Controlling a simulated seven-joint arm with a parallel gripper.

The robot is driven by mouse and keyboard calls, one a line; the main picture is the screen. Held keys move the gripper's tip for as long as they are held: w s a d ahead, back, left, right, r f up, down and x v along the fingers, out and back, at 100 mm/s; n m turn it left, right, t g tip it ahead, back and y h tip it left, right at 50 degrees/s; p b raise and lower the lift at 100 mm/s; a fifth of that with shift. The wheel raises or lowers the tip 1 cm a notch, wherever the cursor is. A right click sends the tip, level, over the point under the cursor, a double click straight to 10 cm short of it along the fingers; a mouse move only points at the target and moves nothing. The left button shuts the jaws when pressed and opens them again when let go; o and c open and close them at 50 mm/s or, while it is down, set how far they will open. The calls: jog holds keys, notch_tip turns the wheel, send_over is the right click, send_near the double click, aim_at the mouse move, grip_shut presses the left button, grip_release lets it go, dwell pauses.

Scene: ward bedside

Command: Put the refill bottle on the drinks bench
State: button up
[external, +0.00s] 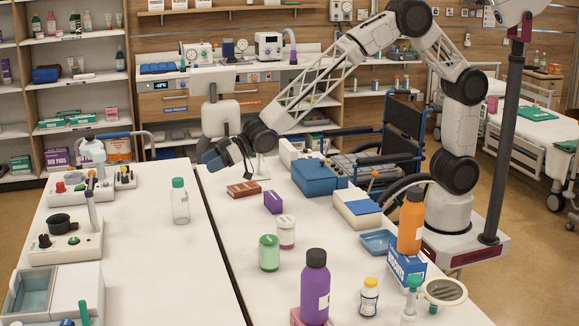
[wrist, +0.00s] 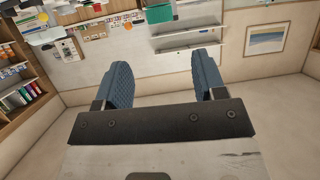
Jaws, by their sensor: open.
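I cannot tell for sure which bottle is the refill bottle. A clear bottle with a green cap (external: 180,203) stands upright on the left white bench (external: 150,265). A purple bottle (external: 315,290) and an orange bottle (external: 411,222) stand on the right white bench (external: 235,215). No label shows which bench is the drinks bench. My gripper (external: 213,160) is above the back of the benches, behind the clear bottle and apart from it. In the wrist view my gripper (wrist: 167,78) has its two blue fingers wide apart with nothing between them.
Dispensers and knobbed units (external: 65,240) line the left bench's left side. The right bench holds a blue box (external: 318,180), a brown box (external: 243,189), a green jar (external: 269,253) and a blue tray (external: 378,242). A wheelchair (external: 402,130) stands behind. The left bench's middle is clear.

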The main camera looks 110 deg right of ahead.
dwell(0.4)
jog(key=s+r+m+g+h, duration=0.1)
jog(key=s+r+g, duration=0.3)
jog(key=s, duration=1)
jog(key=s+r+g+h, duration=0.1)
jog(key=s+r, duration=0.6)
jog(key=s, duration=0.8)
jog(key=s+a+f+g, duration=0.1)
jog(key=s+g, duration=0.2)
jog(key=s, duration=1.3)
jog(key=s+a+f+g, duration=0.1)
jog(key=s+g, duration=0.1)
jog(key=s, duration=1.4)
jog(key=shift+s+a+f+g+y, duration=0.15)
jog(key=shift+a+g+y, duration=0.15)
jog(key=shift+g, duration=0.1)
